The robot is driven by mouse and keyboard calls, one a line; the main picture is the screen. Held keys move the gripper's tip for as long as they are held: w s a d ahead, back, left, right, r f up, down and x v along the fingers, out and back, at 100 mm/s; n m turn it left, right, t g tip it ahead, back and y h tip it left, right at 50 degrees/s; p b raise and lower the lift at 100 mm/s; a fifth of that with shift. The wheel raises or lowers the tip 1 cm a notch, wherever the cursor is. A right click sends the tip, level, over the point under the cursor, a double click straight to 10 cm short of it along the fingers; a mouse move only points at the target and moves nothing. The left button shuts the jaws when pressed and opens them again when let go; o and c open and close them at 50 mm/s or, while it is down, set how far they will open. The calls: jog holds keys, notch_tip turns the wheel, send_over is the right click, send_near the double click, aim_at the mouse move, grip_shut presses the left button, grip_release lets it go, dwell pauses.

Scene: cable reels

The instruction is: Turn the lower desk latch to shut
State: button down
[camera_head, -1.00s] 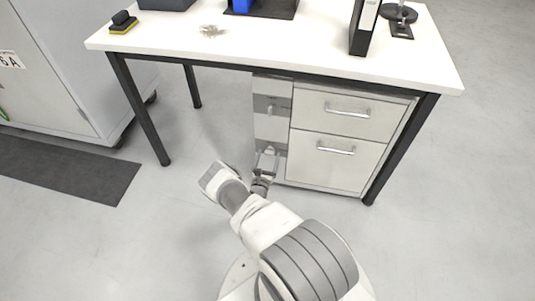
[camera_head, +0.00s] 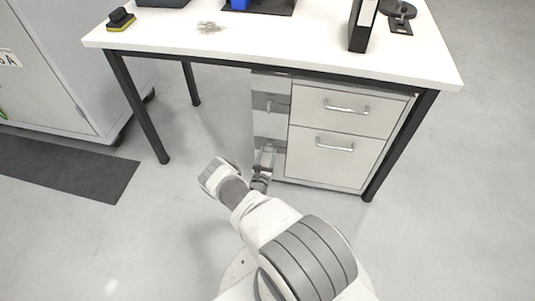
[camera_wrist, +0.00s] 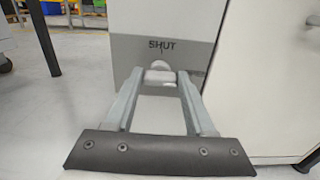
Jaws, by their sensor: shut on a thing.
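The lower desk latch (camera_wrist: 160,65) shows in the wrist view as a pale rounded knob with a short grip part, low on a grey plate. The word SHUT and a short mark stand on the plate just above it. My gripper (camera_wrist: 160,80) is shut on the latch, one finger at each side of it. In the head view my gripper (camera_head: 266,157) reaches the lower part of the narrow panel left of the drawers and mostly hides this latch. I cannot tell exactly which way the latch points. The upper latch (camera_head: 269,104) sits higher on the same panel.
The white desk (camera_head: 290,50) overhangs the panel, with black legs at both sides. A two-drawer cabinet (camera_head: 335,155) with bar handles stands directly right of the latches. A grey cabinet (camera_head: 60,60) and dark mat (camera_head: 70,170) are at left. Floor left of my arm is clear.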

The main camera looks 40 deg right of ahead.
jog(key=shift+n, duration=0.3)
jog(key=n, duration=0.3)
jog(key=shift+a+n, duration=0.1)
jog(key=shift+n, duration=0.3)
jog(key=n, duration=0.4)
jog(key=shift+w+n, duration=0.15)
jog(key=shift+n, duration=0.15)
jog(key=n, duration=0.4)
jog(key=shift+f+n, duration=0.1)
jog(key=shift+n, duration=0.2)
jog(key=shift+f+n, duration=0.1)
jog(key=shift+n, duration=2)
jog(key=shift+c, duration=1.3)
grip_release()
